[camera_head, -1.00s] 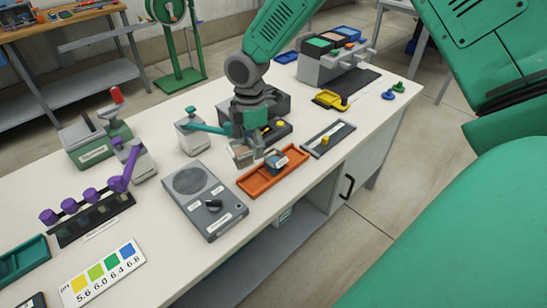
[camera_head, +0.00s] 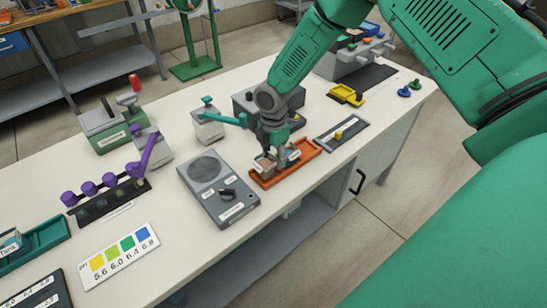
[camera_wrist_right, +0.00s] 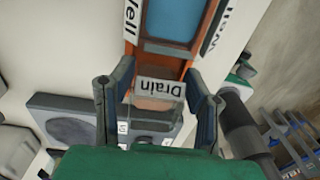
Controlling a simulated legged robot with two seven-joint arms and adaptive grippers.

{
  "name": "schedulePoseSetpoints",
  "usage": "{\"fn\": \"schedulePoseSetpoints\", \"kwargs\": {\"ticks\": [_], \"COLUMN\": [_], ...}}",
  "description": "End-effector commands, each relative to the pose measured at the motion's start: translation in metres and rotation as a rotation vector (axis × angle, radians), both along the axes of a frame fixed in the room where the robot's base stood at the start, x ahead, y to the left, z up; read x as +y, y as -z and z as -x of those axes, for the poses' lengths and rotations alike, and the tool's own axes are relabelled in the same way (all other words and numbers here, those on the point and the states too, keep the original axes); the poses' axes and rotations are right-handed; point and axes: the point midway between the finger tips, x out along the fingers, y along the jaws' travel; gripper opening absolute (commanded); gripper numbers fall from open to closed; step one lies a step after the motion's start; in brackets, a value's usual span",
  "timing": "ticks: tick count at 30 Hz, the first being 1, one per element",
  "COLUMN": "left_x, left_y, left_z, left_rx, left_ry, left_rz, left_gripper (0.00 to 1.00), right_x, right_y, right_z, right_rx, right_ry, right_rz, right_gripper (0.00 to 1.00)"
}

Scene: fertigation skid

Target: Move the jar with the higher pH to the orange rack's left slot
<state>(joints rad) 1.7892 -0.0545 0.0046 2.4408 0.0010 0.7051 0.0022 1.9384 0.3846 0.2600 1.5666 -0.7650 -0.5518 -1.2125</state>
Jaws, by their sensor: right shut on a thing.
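My right gripper (camera_head: 277,160) is over the left part of the orange rack (camera_head: 312,152) on the bench. It is shut on a clear jar labelled "Drain" (camera_wrist_right: 160,92), which shows between the fingers in the right wrist view. The jar is at the rack's left end; I cannot tell whether its base is seated in the slot. Another jar, labelled "Tank" (camera_head: 10,243), is in the green tray at far left. My left gripper is not in view.
A pH colour card (camera_head: 119,255) shows 5.6 to 6.8. Purple-capped parts (camera_head: 108,181) stand at left.

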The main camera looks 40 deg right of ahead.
Motion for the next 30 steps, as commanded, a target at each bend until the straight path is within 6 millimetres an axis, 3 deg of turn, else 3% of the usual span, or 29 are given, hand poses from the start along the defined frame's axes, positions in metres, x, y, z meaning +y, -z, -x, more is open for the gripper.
{"fn": "schedulePoseSetpoints", "kwargs": {"ticks": [10,11,12,23,30], "left_x": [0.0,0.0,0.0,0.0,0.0], "left_y": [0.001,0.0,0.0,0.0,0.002], "left_z": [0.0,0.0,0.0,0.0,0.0], "left_rx": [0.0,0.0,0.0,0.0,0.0], "left_ry": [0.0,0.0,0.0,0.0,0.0], "left_rz": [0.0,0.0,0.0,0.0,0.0], "left_gripper": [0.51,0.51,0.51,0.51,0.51], "right_x": [-0.001,-0.001,-0.001,0.001,-0.001], "right_y": [0.008,0.008,0.008,0.004,-0.033], "right_z": [0.0,0.0,0.0,-0.001,-0.003], "right_rx": [-0.001,0.0,0.0,-0.001,-0.006], "right_ry": [0.001,0.001,0.001,0.001,0.001], "right_rz": [-0.001,-0.001,-0.001,0.0,-0.001], "right_gripper": [0.12,0.53,0.63,0.63,0.63]}}
